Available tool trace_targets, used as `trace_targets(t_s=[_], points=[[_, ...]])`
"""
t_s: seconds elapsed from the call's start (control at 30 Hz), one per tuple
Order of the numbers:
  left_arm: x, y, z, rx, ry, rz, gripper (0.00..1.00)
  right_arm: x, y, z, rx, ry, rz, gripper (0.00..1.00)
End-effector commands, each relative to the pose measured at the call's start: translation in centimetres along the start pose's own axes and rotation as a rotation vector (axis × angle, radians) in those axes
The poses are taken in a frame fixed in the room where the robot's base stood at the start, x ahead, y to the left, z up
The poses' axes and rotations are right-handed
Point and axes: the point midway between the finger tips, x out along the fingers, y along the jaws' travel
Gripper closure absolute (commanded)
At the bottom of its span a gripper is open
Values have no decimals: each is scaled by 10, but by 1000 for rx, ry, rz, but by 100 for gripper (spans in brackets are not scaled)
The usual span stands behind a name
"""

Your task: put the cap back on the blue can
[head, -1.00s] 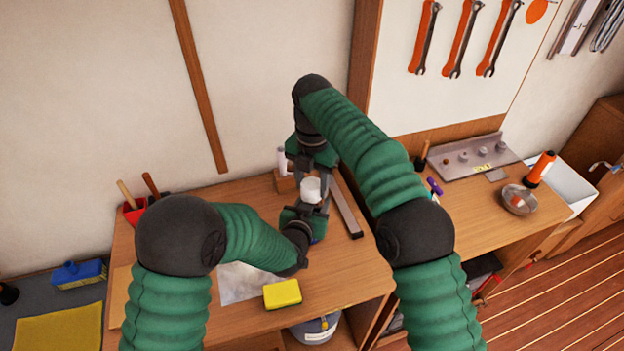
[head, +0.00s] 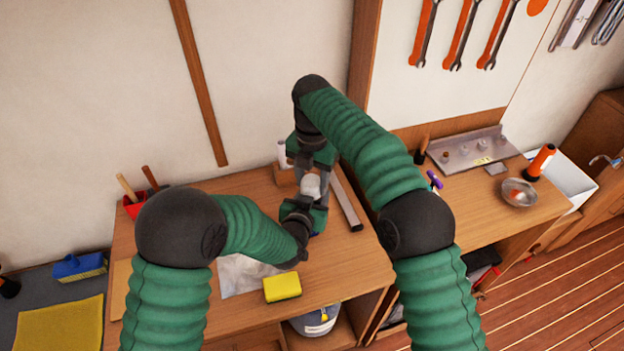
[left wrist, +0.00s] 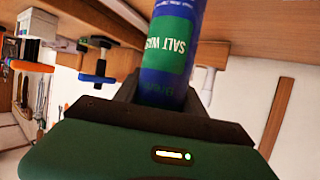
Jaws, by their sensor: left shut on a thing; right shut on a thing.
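A blue can (left wrist: 160,85) with a green label reading "SALT WASH" fills the middle of the left wrist view. My left gripper (head: 308,210) is shut around it. In the head view the can is almost wholly hidden by my grippers. A white cap (head: 311,185) shows between the fingers of my right gripper (head: 311,178), which points down and is shut on it. The cap is right above my left gripper. The can's top is hidden, so I cannot tell whether the cap touches it.
A yellow sponge (head: 282,287) and a pale sheet (head: 238,275) lie on the bench near my left forearm. A long grey bar (head: 346,205) lies to the right of the grippers. A white bottle (head: 282,153) stands behind them. The bench's front right is clear.

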Motion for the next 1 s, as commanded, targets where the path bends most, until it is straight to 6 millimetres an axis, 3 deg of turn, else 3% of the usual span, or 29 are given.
trace_targets(t_s=[0.8, 0.83, 1.0], points=[[0, 0, -1, 0, 2, 0, 100, 13, 0, 0, 0, 0, 0, 90], [0, 0, -1, 0, 2, 0, 100, 12, 0, 0, 0, 0, 0, 49], [0, 0, -1, 0, 2, 0, 100, 12, 0, 0, 0, 0, 0, 28]])
